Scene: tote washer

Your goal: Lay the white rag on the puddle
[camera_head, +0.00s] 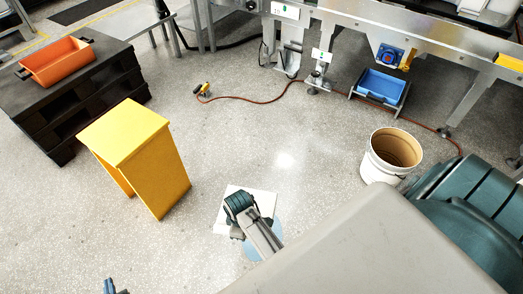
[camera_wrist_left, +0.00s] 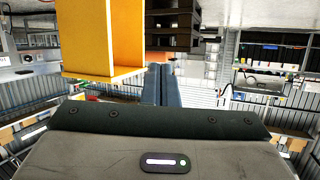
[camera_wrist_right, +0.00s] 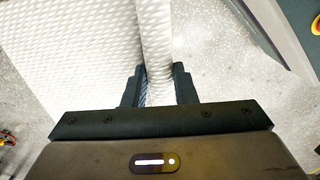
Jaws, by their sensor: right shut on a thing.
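The white rag (camera_head: 226,220) shows in the head view beneath my right wrist, beside and partly over the pale blue puddle (camera_head: 254,250). I cannot tell whether the rag touches the floor. In the right wrist view the quilted white rag (camera_wrist_right: 75,50) has a raised fold pinched between the fingers of my right gripper (camera_wrist_right: 158,76), which is shut on it. My right arm hides part of the puddle. My left gripper (camera_head: 112,288) is at the bottom edge of the head view, away from the rag; its fingers (camera_wrist_left: 162,85) are together and empty in the left wrist view.
A yellow step stand (camera_head: 150,160) is left of the rag. An orange tote (camera_head: 58,62) sits on a dark pallet stack (camera_head: 110,75). A white bucket (camera_head: 378,171) stands to the right. A red cable (camera_head: 255,101) crosses the floor near a blue bin (camera_head: 380,86).

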